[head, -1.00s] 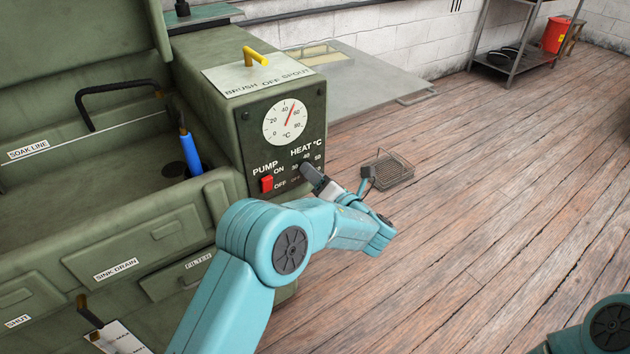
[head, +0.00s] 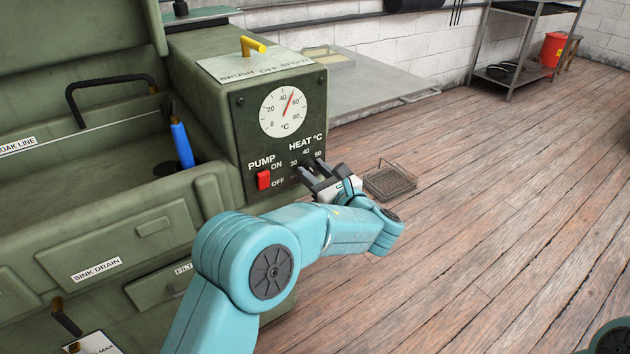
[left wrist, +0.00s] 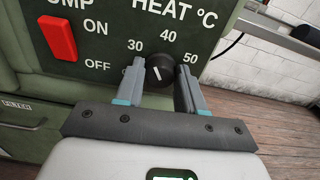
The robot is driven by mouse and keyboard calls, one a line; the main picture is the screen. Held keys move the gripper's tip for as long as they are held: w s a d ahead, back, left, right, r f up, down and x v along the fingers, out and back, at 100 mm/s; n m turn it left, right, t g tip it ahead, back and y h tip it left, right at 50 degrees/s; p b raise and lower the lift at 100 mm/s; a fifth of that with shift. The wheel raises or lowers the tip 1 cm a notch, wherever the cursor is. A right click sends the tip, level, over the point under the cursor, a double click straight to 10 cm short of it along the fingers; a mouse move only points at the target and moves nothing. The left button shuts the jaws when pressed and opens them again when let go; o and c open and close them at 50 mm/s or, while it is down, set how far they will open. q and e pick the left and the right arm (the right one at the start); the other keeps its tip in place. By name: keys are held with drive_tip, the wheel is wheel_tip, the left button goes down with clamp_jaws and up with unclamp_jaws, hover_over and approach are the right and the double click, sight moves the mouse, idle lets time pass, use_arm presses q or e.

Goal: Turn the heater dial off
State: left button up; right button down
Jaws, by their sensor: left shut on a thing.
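The heater dial (left wrist: 160,72) is a small black knob with a white pointer mark on the green panel, under the HEAT °C label. In the left wrist view the mark tilts up and slightly left, between the 30 and 40 labels. My left gripper (left wrist: 160,69) has one grey finger on each side of the knob and is shut on it. The off position of the dial cannot be made out. My right gripper is not in view.
A red pump switch (head: 263,180) sits left of the dial. A temperature gauge (head: 282,112) is above, its red needle between 40 and 60. A yellow lever (head: 253,46) is on top. A blue-handled brush (head: 182,146) stands in the sink. A wire basket (head: 390,182) lies right.

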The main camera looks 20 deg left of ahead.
use_arm(q)
drive_tip(key=n+b, duration=0.3)
drive_tip(key=shift+f+n, duration=0.25)
drive_tip(key=shift+n, duration=0.15)
drive_tip(key=n+b, duration=0.5)
drive_tip(key=n, duration=0.1)
drive_tip(key=shift+b, duration=0.4)
drive_tip(key=n+b, duration=0.3)
drive_tip(key=n, duration=0.1)
drive_tip(key=shift+n+b, duration=0.3)
drive_tip(key=shift+b, duration=0.1)
drive_tip(key=shift+r+n+b, duration=0.25)
drive_tip(key=shift+n+b, duration=0.85)
drive_tip(key=shift+n, duration=0.4)
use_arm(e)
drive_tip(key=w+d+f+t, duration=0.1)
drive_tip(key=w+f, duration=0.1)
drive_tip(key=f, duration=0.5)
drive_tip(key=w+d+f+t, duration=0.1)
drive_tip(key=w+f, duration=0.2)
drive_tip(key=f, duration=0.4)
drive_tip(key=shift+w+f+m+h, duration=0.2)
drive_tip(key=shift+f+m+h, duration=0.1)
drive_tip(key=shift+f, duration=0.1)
use_arm(q)
drive_tip(key=o, duration=1)
drive_tip(key=shift+o, duration=0.2)
